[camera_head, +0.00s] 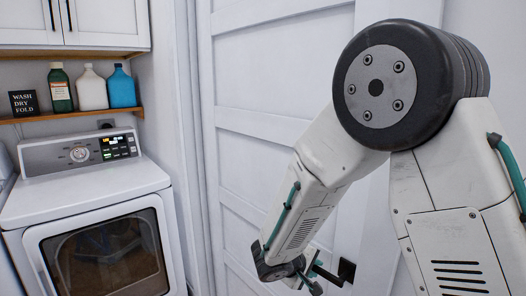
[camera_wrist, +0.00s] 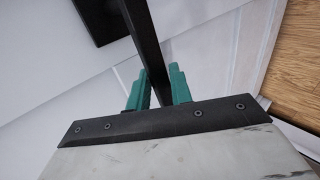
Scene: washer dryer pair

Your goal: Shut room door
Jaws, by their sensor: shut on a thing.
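The white panelled room door (camera_head: 262,120) fills the middle of the head view, behind my arm. Its black handle (camera_head: 346,271) shows low on the door, at the right of my gripper (camera_head: 308,277). In the wrist view, the dark handle bar (camera_wrist: 147,40) runs down between the two green fingers of my gripper (camera_wrist: 158,90), which is shut on it. The black handle plate (camera_wrist: 92,14) is at the top of that view. My arm hides much of the door's right side, and I cannot tell how far open the door stands.
A white dryer (camera_head: 95,190) stands left of the door. A wooden shelf (camera_head: 85,115) above it holds several bottles and a small black sign (camera_head: 23,103). White cabinets (camera_head: 85,22) hang above. Wooden floor (camera_wrist: 297,75) shows at the right of the wrist view.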

